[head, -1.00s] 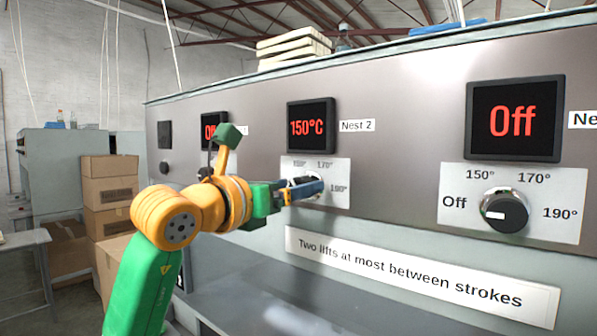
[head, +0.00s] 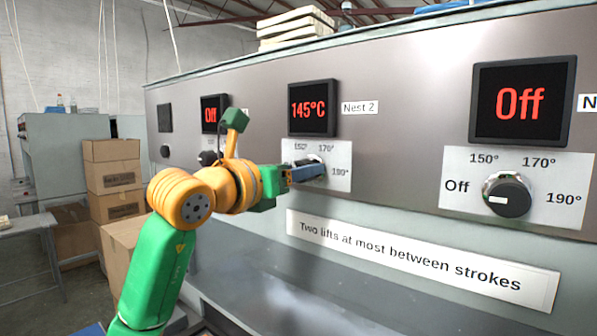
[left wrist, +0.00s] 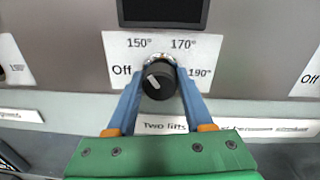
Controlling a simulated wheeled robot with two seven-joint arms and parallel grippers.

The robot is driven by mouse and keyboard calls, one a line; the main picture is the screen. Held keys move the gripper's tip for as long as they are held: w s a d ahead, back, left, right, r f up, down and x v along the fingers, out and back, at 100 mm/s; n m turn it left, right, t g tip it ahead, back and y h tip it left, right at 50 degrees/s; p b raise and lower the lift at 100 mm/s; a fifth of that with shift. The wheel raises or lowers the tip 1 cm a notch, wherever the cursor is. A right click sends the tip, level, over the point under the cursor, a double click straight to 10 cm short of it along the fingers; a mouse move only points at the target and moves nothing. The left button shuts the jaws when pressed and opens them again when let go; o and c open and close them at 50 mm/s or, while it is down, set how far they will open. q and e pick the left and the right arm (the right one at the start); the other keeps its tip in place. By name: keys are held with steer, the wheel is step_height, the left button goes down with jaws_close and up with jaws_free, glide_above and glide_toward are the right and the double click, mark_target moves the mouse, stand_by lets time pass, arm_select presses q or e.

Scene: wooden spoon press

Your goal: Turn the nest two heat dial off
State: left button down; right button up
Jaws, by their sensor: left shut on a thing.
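The nest two dial (left wrist: 158,80) is a dark round knob on a white plate (left wrist: 115,50) marked Off, 150°, 170° and 190°. In the left wrist view its white mark slants toward the upper left, roughly between Off and 150°. My left gripper (left wrist: 158,85) has its blue fingers shut on the knob, one on each side. In the head view the gripper (head: 318,170) mostly hides the knob. The Nest 2 display (head: 312,108) above reads 145°C in red. My right gripper is not in view.
A neighbouring dial (head: 508,194) stands at the right under a display (head: 523,102) reading Off. Another display (head: 213,114), left of Nest 2, also reads Off. A sign (head: 420,262) about lifts runs below. Cardboard boxes (head: 112,180) stand at the far left.

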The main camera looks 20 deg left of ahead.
arm_select(q)
steer(key=n+b, duration=0.1)
steer(key=n, duration=0.4)
steer(key=shift+n, duration=0.4)
steer(key=n+b, duration=0.1)
steer(key=n, duration=0.4)
steer(key=shift+a+g+b, duration=0.1)
steer(key=shift+g+b, duration=0.2)
steer(key=shift+c, duration=2.2)
jaws_free()
steer(key=shift+o, duration=0.8)
steer(key=shift+w, duration=0.2)
steer(key=shift+s+f, duration=0.1)
